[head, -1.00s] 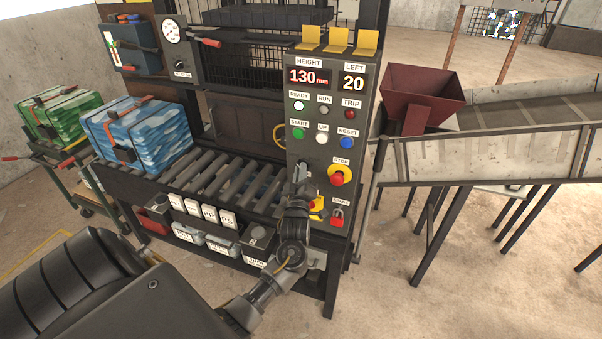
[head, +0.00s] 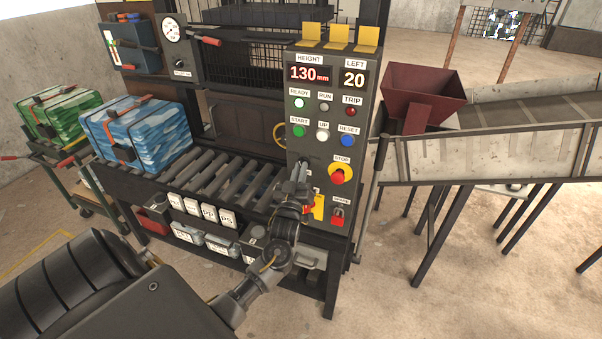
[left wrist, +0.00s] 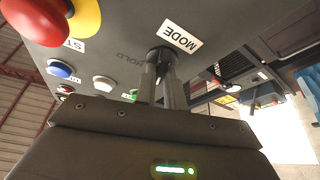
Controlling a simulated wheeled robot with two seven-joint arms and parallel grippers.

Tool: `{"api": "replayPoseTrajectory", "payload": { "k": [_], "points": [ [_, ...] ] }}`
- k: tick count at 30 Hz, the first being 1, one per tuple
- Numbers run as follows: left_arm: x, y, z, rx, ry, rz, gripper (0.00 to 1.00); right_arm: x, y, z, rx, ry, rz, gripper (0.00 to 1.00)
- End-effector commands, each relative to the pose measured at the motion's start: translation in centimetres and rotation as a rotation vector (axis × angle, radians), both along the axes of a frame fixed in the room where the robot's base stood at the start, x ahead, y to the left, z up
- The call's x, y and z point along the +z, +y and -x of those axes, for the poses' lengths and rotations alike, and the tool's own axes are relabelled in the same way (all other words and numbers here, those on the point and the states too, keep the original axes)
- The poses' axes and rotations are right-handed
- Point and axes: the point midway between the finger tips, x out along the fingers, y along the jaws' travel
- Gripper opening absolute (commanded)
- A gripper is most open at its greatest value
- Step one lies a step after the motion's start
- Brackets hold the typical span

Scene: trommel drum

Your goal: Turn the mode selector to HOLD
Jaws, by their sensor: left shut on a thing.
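The control panel (head: 327,128) stands upright at the centre of the head view. My left gripper (head: 301,170) is at the lower left of its face, shut on the mode selector, which it hides in the head view. In the left wrist view, turned over, the dark selector knob (left wrist: 161,54) sits between the fingertips of my left gripper (left wrist: 161,68). The white MODE label (left wrist: 180,37) is beside it. Faint HOLD lettering (left wrist: 132,57) is on the panel near the knob. I cannot tell which position the knob points to. My right gripper is not in view.
The red stop button (head: 337,177) on its yellow base is just right of my left gripper. A red switch (head: 337,217) is below it. START (head: 298,131), a white and a blue button are above. A roller conveyor (head: 215,181) lies left.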

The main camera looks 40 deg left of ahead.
Motion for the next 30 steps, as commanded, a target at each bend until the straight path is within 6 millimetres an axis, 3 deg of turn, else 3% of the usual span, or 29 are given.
{"api": "replayPoseTrajectory", "payload": {
  "k": [30],
  "points": [
    [0.2, 0.4, 0.1, 0.0, 0.304, -0.874, 0.0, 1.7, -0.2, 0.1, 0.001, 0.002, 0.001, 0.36]
  ]
}}
